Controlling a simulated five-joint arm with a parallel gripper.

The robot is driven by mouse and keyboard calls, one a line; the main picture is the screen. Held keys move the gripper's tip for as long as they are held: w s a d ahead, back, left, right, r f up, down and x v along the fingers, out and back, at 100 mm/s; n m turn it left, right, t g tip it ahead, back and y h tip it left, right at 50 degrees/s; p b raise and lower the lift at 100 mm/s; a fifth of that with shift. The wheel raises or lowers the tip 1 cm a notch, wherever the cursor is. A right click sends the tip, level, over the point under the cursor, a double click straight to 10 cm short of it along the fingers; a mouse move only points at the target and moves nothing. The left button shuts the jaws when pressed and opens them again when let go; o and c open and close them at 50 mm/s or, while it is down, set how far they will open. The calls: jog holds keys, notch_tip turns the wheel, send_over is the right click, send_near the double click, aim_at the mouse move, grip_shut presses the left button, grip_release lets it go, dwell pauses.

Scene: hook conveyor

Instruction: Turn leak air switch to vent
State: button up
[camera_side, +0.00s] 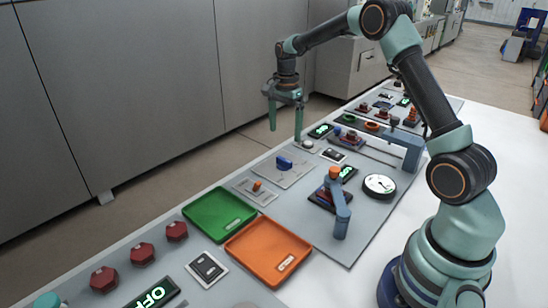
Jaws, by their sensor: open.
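My gripper (285,128) hangs pointing down above the back edge of the panel, with its two green fingers apart and nothing between them. Below and near it, a blue knob (284,162) stands on a light plate. A small orange switch (257,186) sits on another plate nearer the trays. No label is readable, so I cannot tell which one is the leak air switch or where vent is. The fingers look apart from both.
A green tray (219,218) and an orange tray (268,256) lie in front. Several red knobs (142,252) are at lower left. A round gauge (380,186) and a teal-armed lever (340,205) stand right of the blue knob. Grey cabinets (120,90) are behind.

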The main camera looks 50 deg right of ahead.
aim_at(284, 159)
notch_tip(284, 159, down, 10)
jog(key=shift+r, duration=0.15)
dwell(0.3)
jog(key=c, duration=1.4)
